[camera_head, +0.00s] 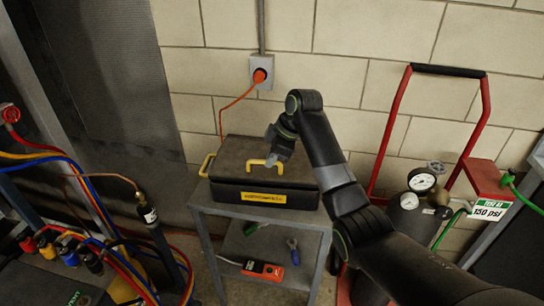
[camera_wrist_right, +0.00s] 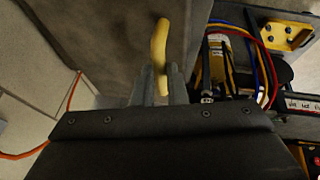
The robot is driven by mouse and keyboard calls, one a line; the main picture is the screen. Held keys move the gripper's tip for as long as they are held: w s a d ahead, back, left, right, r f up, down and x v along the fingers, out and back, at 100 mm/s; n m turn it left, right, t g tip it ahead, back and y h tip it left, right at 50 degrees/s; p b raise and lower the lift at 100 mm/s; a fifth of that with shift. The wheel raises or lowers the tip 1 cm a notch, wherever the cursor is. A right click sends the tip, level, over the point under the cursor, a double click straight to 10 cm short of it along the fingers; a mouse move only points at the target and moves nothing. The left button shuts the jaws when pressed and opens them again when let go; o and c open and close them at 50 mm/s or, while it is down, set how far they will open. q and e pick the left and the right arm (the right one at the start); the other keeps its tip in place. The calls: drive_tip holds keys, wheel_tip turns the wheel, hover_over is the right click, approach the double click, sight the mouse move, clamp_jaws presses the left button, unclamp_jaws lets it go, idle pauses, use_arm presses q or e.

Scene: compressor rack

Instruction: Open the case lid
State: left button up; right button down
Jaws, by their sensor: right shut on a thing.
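The black case (camera_head: 290,197) sits on a small grey cart, with a yellow label on its front. Its lid (camera_head: 235,150) appears closed and flat. A yellow handle (camera_head: 258,163) stands on top of the lid; another yellow handle (camera_head: 205,166) is at the case's left side. My right gripper (camera_head: 274,158) reaches down to the top handle and is shut on it. In the right wrist view the handle (camera_wrist_right: 159,42) runs between the two fingers (camera_wrist_right: 161,75), its far part sticking out beyond them. My left gripper is not in view.
The grey cart (camera_head: 205,207) has a lower shelf with an orange meter (camera_head: 262,270) and tools. An orange cord runs to the wall outlet (camera_head: 261,68) behind. A red hand truck with a gauge (camera_head: 422,180) stands right; hoses and a rack crowd the left.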

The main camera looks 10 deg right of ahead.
drive_tip(key=w+d+r+p, duration=0.2)
drive_tip(key=w+r+p, duration=0.2)
drive_tip(key=w+r, duration=0.3)
drive_tip(key=shift+w+r+p, duration=0.15)
drive_tip(key=shift+r+p, duration=0.15)
drive_tip(key=shift+r, duration=0.3)
idle(0.5)
drive_tip(key=c, duration=1.8)
unclamp_jaws()
drive_tip(key=shift+o, duration=1.4)
drive_tip(key=shift+w+f, duration=0.15)
drive_tip(key=shift+w, duration=0.1)
drive_tip(key=shift+o, duration=0.3)
drive_tip(key=shift+w, duration=0.15)
